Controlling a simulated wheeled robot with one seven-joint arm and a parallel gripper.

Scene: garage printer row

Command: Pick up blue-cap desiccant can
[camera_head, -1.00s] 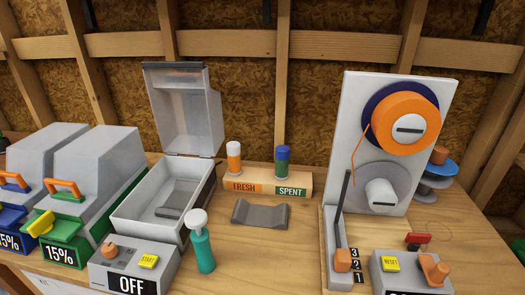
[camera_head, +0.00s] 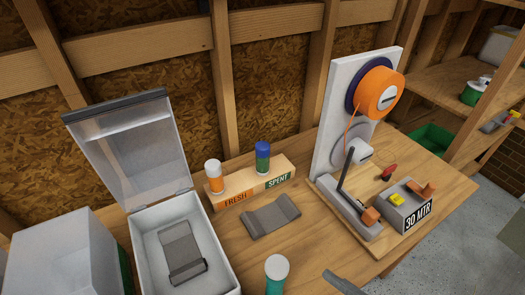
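The blue-cap desiccant can (camera_head: 262,158) stands upright at the SPENT end of a wooden block (camera_head: 236,199). It has a blue top and a green band; whether its base sits in a hole is not clear. A white-cap can with an orange band (camera_head: 214,176) stands at the FRESH end, left of it. My gripper cannot be made out. A dark grey piece (camera_head: 345,284) at the bottom edge may be part of my arm. Nothing visible touches the blue-cap can.
An open lidded box (camera_head: 185,250) with a grey cradle inside stands left. An empty grey cradle (camera_head: 270,216) lies before the block. A teal bottle with a pale top (camera_head: 277,268) stands in front. The spool stand (camera_head: 335,125) rises to the right.

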